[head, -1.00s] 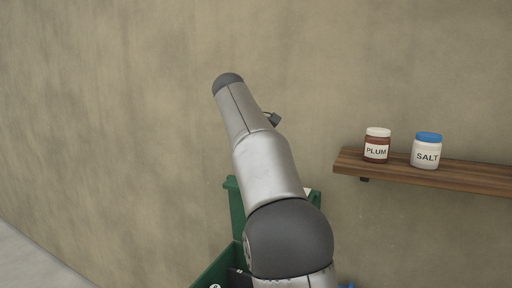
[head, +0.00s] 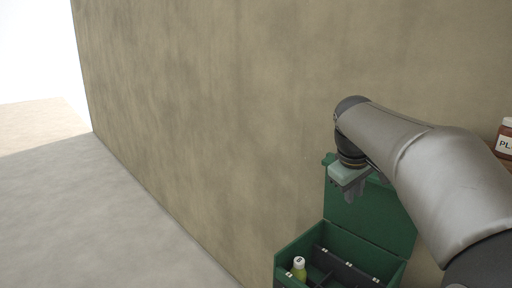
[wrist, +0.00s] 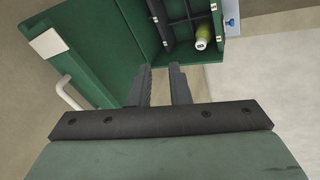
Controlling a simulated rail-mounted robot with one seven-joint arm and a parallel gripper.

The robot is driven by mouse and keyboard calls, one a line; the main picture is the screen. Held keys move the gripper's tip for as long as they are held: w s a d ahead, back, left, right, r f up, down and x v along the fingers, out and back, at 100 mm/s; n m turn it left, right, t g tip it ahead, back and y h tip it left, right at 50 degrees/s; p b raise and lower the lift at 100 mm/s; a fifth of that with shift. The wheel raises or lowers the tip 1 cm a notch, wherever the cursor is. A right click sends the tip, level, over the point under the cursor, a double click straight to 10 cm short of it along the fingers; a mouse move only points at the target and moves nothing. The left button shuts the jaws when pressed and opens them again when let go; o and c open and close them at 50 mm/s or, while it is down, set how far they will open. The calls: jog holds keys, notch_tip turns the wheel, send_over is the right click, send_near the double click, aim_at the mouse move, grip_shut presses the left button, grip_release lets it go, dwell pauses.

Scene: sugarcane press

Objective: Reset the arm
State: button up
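My gripper (head: 355,192) hangs from the end of my arm, fingers pointing down, in front of the wall and above a green box. In the wrist view its two dark fingers (wrist: 160,70) stand apart with nothing between them, so it is open and empty. The green box (head: 312,236) has its lid raised at the back. It also shows at the top of the wrist view (wrist: 118,25). My gripper appears apart from the box.
A bottle with a white cap (head: 299,268) stands in the box's left compartment; it also shows in the wrist view (wrist: 203,34). A plum jar (head: 505,141) is cut off at the right edge. Bare floor (head: 85,205) lies to the left.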

jog(key=s+a+f+m+g+y, duration=0.1)
jog(key=s+a+f, duration=0.3)
jog(key=s+f, duration=0.7)
jog(key=s+a+f+m+g+y+b, duration=0.1)
jog(key=s+a+f+m, duration=0.3)
jog(key=s+f, duration=0.7)
jog(key=s, duration=0.4)
jog(key=shift+f+g+y, duration=0.15)
jog(key=shift+g+y, duration=0.25)
jog(key=shift+s, duration=0.1)
